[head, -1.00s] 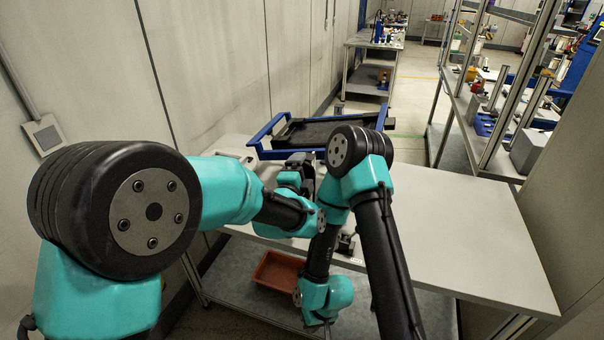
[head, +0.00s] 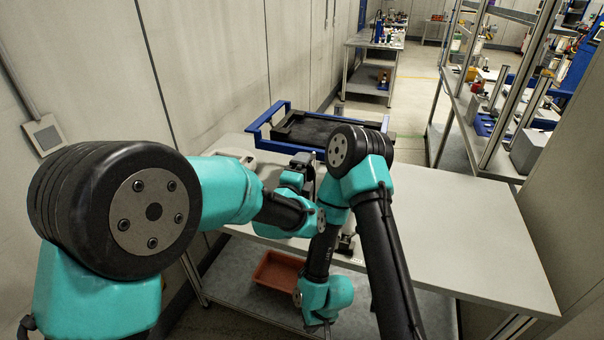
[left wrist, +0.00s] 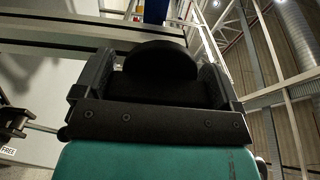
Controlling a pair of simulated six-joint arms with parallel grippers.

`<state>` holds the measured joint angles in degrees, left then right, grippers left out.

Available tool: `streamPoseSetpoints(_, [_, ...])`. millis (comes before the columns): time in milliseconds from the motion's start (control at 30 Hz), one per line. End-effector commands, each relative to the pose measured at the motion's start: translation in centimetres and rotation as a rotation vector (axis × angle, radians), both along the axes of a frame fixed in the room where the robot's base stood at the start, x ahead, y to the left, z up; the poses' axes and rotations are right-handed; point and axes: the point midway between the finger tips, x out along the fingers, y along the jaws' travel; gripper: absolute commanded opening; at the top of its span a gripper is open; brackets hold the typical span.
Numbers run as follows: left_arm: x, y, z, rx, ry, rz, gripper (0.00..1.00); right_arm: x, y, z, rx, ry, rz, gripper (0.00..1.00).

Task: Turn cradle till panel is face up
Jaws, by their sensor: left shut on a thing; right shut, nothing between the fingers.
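The cradle is a blue frame (head: 267,119) around a dark panel (head: 318,131), at the far left end of the light table. It is tilted, and the dark broad side of the panel shows. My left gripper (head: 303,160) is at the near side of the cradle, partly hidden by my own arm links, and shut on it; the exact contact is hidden. My right gripper (head: 326,322) hangs low in front of the table, shut and empty, away from the cradle.
The table top (head: 470,235) is clear on the right. A reddish-brown bin (head: 277,271) stands on the lower shelf (head: 235,270). A grey wall is close on the left. Metal shelving (head: 480,120) stands behind on the right, and another bench (head: 375,42) is far back.

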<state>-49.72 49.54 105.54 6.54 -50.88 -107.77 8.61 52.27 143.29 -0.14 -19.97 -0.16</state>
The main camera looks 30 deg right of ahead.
Motion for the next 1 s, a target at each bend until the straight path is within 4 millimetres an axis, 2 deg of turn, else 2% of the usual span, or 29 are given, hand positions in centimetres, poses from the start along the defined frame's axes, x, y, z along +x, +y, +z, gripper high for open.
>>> streamPoseSetpoints(167, [-0.1, 0.0, -0.1, 0.006, -0.002, -0.002, 0.47, 0.0, 0.0, 0.0, 0.0, 0.0, 0.0, 0.0])
streamPoseSetpoints(200, [-0.1, 0.0, -0.1, 0.006, -0.002, -0.002, 0.93, 0.0, 0.0, 0.0, 0.0, 0.0, 0.0, 0.0])
streamPoseSetpoints(267, [-0.1, 0.0, -0.1, 0.006, -0.002, -0.002, 0.99, 0.0, 0.0, 0.0, 0.0, 0.0, 0.0, 0.0])
streamPoseSetpoints(667, [-0.5, 0.4, 0.0, 0.002, -0.001, -0.001, 1.0, 0.0, 0.0, 0.0, 0.0, 0.0, 0.0, 0.0])
streamPoseSetpoints(867, [-2.1, 2.1, 0.0, 0.003, 0.0, -0.002, 1.0, 0.0, 0.0, 0.0, 0.0, 0.0, 0.0, 0.0])
streamPoseSetpoints(1000, [-3.8, 3.9, 0.0, 0.003, 0.0, -0.002, 1.0, 0.0, 0.0, 0.0, 0.0, 0.0, 0.0, 0.0])
